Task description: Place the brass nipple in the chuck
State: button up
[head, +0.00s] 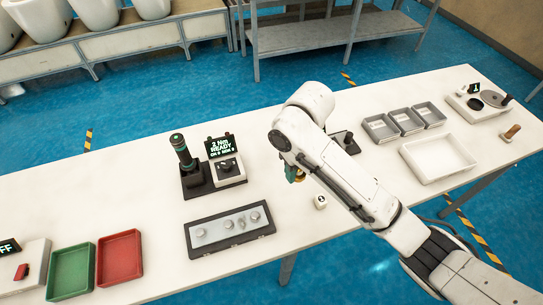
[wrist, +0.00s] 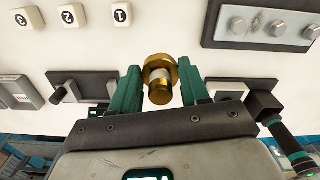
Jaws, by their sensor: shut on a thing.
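The brass nipple (wrist: 160,82) is a gold ring-shaped collar with a pale band and a narrower brass end. My gripper (wrist: 158,88) is shut on it, with a green finger on each side. In the head view my gripper (head: 294,173) is mostly hidden behind my white arm, above the middle of the table, and only a bit of green and brass shows. I cannot make out the chuck for certain. A dark fixture with a lever (head: 346,143) stands just right of my gripper and shows at the left in the wrist view (wrist: 75,90).
A black driver (head: 183,152) stands upright left of my gripper, beside a "2 Nm READY" display (head: 220,146). Numbered cubes (wrist: 72,15) sit nearby. Green (head: 70,271) and red (head: 119,258) trays are at left.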

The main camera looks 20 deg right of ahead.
jog(key=shift+w+f, duration=0.2)
jog(key=shift+w, duration=0.4)
jog(key=shift+w+f, duration=0.25)
jog(key=w+f+b, duration=0.2)
jog(key=w+b, duration=0.1)
jog(key=w+d+f+b, duration=0.1)
jog(key=w+f+b, duration=0.2)
jog(key=w, duration=0.1)
jog(key=w+d+f+b, duration=0.1)
jog(key=w+f+b, duration=0.1)
jog(key=w+b, duration=0.1)
jog(key=shift+w+d+f, duration=0.2)
jog(key=shift+w+f, duration=0.05)
jog(key=shift+w, duration=0.05)
jog(key=shift+w+d+f, duration=0.1)
jog(key=shift+w+f, duration=0.4)
jog(key=shift+f, duration=1.8)
jog(key=shift+f, duration=0.15)
jog(key=o, duration=1.1)
